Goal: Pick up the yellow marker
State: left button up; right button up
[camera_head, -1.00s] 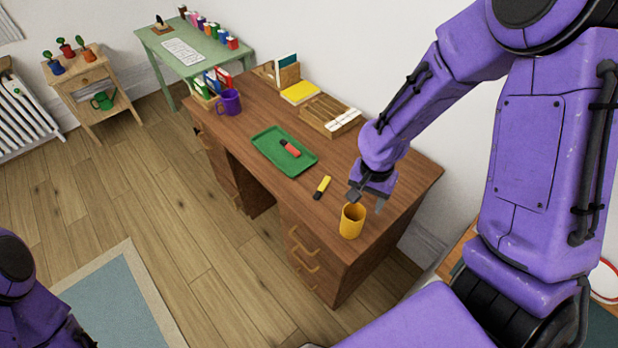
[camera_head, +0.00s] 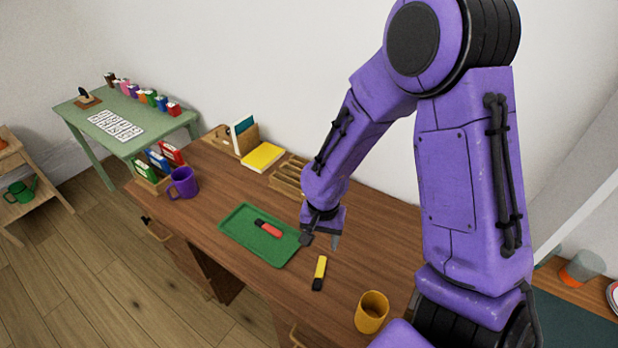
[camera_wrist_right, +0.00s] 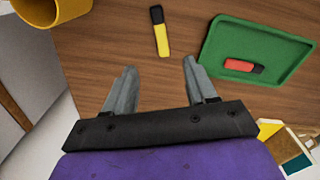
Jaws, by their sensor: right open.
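The yellow marker (camera_head: 320,272) with a black end lies on the brown desk (camera_head: 350,245), between the green tray and the yellow mug. It also shows in the right wrist view (camera_wrist_right: 160,32), beyond the fingertips and roughly between their lines. My right gripper (camera_head: 321,240) is open and empty above the desk, on the far side of the marker and apart from it. Its two grey fingers also show in the right wrist view (camera_wrist_right: 155,78). My left gripper is not in view.
A green tray (camera_head: 240,216) holding a red marker (camera_head: 268,228) lies left of the yellow marker. A yellow mug (camera_head: 371,312) stands to its right. A purple mug (camera_head: 183,184), a yellow pad (camera_head: 263,157) and a wooden organizer (camera_head: 287,178) are farther back. Bare desk surrounds the marker.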

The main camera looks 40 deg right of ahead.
jog(key=b, duration=0.5)
send_over(319, 274)
notch_tip(319, 274, down, 5)
notch_tip(319, 274, down, 10)
jog(key=shift+f, duration=0.45)
grip_shut()
